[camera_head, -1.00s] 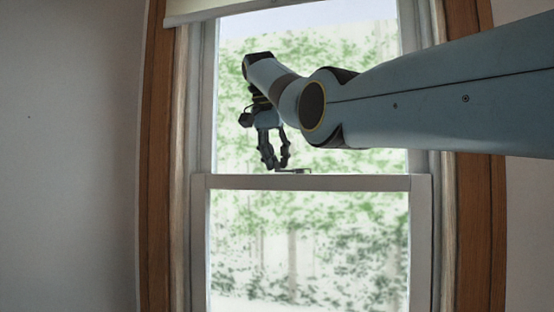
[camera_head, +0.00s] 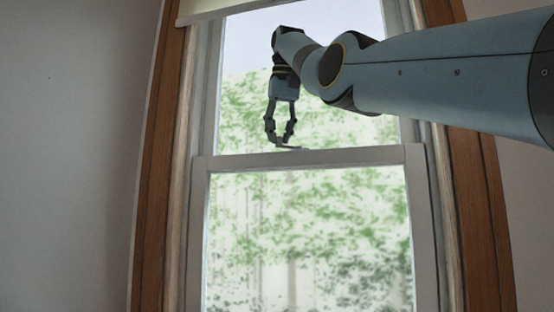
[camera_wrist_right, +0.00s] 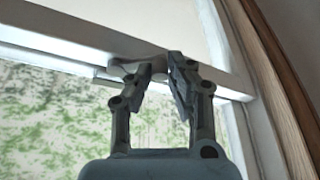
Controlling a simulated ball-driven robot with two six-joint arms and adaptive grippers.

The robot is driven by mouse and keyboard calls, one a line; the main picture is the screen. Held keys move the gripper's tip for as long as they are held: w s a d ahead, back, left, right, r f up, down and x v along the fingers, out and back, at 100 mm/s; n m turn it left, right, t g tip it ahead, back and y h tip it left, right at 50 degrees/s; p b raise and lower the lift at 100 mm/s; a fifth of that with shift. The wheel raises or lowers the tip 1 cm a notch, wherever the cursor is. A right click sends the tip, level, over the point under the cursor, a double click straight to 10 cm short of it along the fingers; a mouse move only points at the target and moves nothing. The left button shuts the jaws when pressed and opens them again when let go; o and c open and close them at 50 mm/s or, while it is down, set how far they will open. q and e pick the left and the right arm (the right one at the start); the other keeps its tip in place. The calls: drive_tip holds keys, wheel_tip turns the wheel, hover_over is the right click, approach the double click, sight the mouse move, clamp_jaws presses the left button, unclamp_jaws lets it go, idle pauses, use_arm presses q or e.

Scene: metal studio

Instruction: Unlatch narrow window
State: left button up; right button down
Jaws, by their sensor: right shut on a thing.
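The narrow window (camera_head: 310,157) has a grey-white frame, with its lower sash's top rail crossing the middle of the head view. A small latch (camera_head: 290,148) sits on top of that rail near its middle. My right gripper (camera_head: 280,141) points down at the latch, its fingertips at the rail. The fingers partly hide the latch. My left gripper is in neither view.
Wooden trim (camera_head: 155,160) runs up both sides of the window. A rolled blind (camera_head: 215,8) hangs at the top. The plain wall (camera_head: 70,150) at left is clear. Blurred greenery shows through the glass.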

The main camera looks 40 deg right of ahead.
drive_tip(key=s+n+y+b, duration=0.1)
drive_tip(key=n+b, duration=0.1)
drive_tip(key=shift+s+f+n, duration=0.15)
drive_tip(key=shift+s+n, duration=0.05)
drive_tip(key=shift+n, duration=0.2)
drive_tip(key=shift+s+d+r+n+y, duration=0.1)
drive_tip(key=shift+s+d+n+y, duration=0.25)
drive_tip(key=shift+n, duration=0.7)
drive_tip(key=shift+s+d+r+n+y, duration=0.15)
drive_tip(key=shift+s+n+y, duration=0.35)
drive_tip(key=shift+n, duration=0.5)
drive_tip(key=shift+s+d+n+y, duration=0.25)
drive_tip(key=shift+s+n+y, duration=0.15)
drive_tip(key=shift+n, duration=0.65)
drive_tip(key=shift+s, duration=0.1)
drive_tip(key=c, duration=1.2)
unclamp_jaws()
drive_tip(key=shift+c, duration=0.2)
drive_tip(key=shift+f, duration=0.1)
